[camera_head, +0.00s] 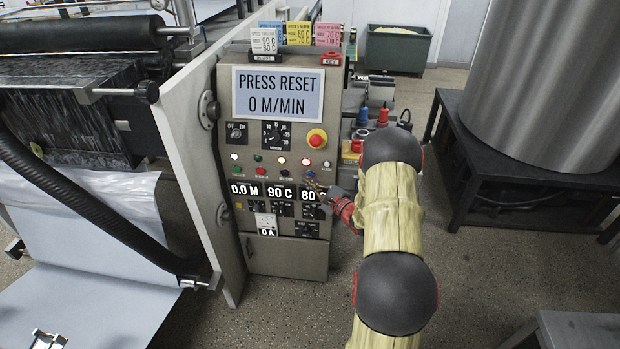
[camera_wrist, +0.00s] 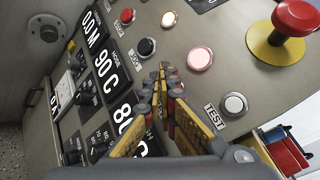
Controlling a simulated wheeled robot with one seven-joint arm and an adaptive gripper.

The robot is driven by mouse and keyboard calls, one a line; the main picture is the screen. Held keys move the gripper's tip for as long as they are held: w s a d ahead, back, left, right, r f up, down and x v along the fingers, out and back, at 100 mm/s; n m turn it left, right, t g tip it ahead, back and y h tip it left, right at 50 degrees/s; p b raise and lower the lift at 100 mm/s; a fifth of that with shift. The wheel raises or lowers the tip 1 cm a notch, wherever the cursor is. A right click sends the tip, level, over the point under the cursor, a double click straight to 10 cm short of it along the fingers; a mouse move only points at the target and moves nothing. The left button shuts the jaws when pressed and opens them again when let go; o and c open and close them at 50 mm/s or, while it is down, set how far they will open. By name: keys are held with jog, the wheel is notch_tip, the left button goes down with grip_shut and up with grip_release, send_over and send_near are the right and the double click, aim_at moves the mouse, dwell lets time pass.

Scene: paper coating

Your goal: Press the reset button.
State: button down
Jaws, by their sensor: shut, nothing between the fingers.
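The control panel (camera_head: 264,145) has several round push buttons, and its display (camera_head: 278,94) reads "PRESS RESET 0 M/MIN". I cannot read a reset label on any button. A brightly lit pinkish-white button (camera_wrist: 200,58) is just right of my fingertips in the wrist view; in the head view a lit button (camera_head: 306,161) shows just above the fingertips. My gripper (camera_wrist: 163,69) is shut and empty, pointing at the panel; it also shows in the head view (camera_head: 311,178). A black button (camera_wrist: 147,47) is close by. I cannot tell whether the fingertips touch the panel.
A red mushroom button on a yellow base (camera_wrist: 290,25) sticks out above the button rows. A button labelled TEST (camera_wrist: 235,104) is beside the fingers. Number displays (camera_head: 273,191) and knobs are below. Colored bottles (camera_head: 382,115) stand right of the panel.

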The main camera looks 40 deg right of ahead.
jog(key=shift+w+d, duration=0.25)
jog(key=shift+d, duration=0.05)
dwell(0.7)
jog(key=shift+s+a, duration=0.1)
dwell(0.3)
jog(key=shift+s+a, duration=0.45)
jog(key=shift+a, duration=0.05)
jog(key=shift+s+a, duration=1.6)
jog(key=shift+a, duration=0.3)
